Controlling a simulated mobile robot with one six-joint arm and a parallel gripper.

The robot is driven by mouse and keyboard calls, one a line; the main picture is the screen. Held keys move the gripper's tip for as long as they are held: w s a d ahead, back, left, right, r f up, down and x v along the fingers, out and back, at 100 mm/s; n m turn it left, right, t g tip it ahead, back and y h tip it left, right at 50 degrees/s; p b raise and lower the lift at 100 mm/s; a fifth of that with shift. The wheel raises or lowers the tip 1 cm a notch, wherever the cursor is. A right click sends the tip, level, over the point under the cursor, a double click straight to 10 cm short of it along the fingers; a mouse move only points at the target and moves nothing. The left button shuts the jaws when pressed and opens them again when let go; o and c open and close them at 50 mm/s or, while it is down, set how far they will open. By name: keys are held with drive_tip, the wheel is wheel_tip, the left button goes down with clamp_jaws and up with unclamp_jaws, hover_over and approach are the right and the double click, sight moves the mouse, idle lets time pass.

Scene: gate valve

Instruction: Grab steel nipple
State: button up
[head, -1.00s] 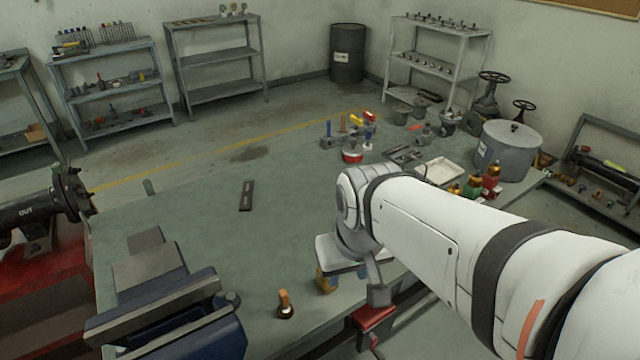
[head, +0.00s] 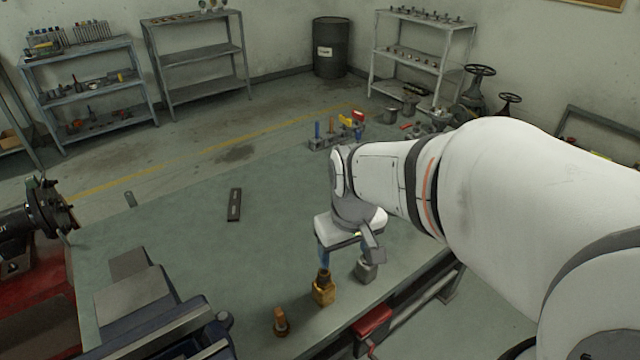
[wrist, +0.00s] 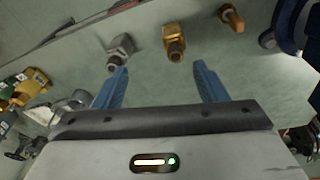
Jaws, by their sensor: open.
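A grey steel fitting (wrist: 121,48) with a short threaded end lies near my left fingertip in the wrist view. I take it for the steel nipple. In the head view it shows as a small grey block (head: 366,270) on the bench, partly under my gripper. My gripper (wrist: 158,72) is open with its blue fingers apart and nothing between them. A brass fitting (wrist: 174,42) lies ahead of the gap between the fingers. It also shows in the head view (head: 324,290). Whether a finger touches the steel fitting I cannot tell.
A copper-coloured fitting (head: 281,320) stands near the bench's front edge. A vise (head: 165,325) sits at the left. A dark flat bar (head: 234,205) lies on the bench (head: 180,235). The bench middle is mostly clear.

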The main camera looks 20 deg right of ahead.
drive_tip(key=w+d+f+n, duration=0.1)
drive_tip(key=w+d+f, duration=0.1)
drive_tip(key=d+f, duration=0.1)
drive_tip(key=w+d+f+n+g+p, duration=0.1)
drive_tip(key=w+d+f, duration=0.1)
drive_tip(key=d, duration=0.1)
drive_tip(key=w+d+f, duration=0.3)
drive_tip(key=shift+f+n+g, duration=0.35)
drive_tip(key=shift+n+g, duration=0.05)
drive_tip(key=shift+d+f, duration=0.2)
drive_tip(key=shift+f, duration=0.15)
drive_tip(key=shift+w+f+p, duration=0.2)
drive_tip(key=shift+f+p, duration=0.05)
drive_tip(key=shift+f, duration=1.65)
drive_tip(key=shift+w+f+p, duration=0.15)
drive_tip(key=shift+f+p, duration=0.1)
drive_tip(key=shift+f, duration=1.65)
drive_tip(key=shift+c, duration=0.5)
drive_tip(key=c, duration=1.3)
